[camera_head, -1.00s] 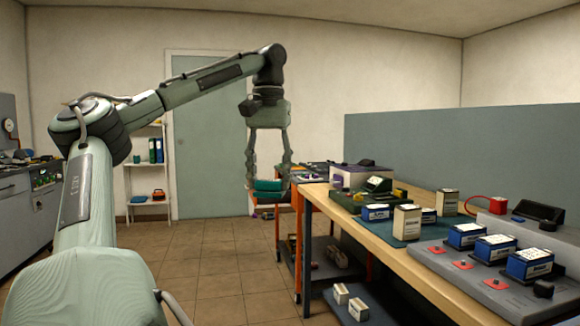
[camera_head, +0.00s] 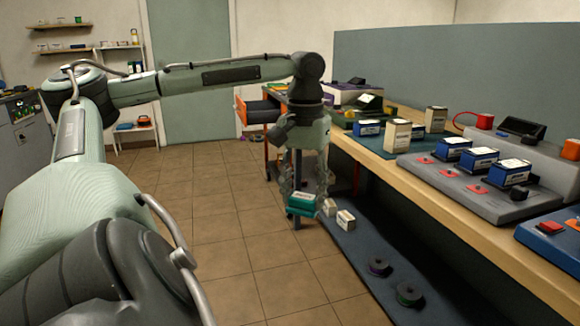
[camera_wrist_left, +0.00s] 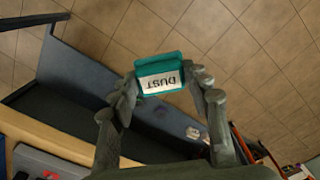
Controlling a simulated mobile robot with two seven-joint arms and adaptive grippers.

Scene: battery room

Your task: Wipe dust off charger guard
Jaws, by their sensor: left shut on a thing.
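A teal block (camera_head: 301,205) with a white label reading DUST is held in my left gripper (camera_head: 304,192). In the left wrist view the block (camera_wrist_left: 150,63) sits between both fingertips, its label upside down. My left gripper hangs downward beside the bench's left edge, over the floor and lower shelf, apart from the bench top. A grey charger base (camera_head: 440,187) on the bench carries several blue batteries. I cannot tell which surface is the charger guard, and no dust is clearly visible. My right gripper is not in view.
The wooden bench (camera_head: 395,176) runs along the right with batteries, a red-handled item and a blue unit (camera_head: 553,250). A grey partition (camera_head: 430,70) stands behind it. The lower shelf (camera_head: 372,238) holds small boxes and dark round items. The tiled floor at left is clear.

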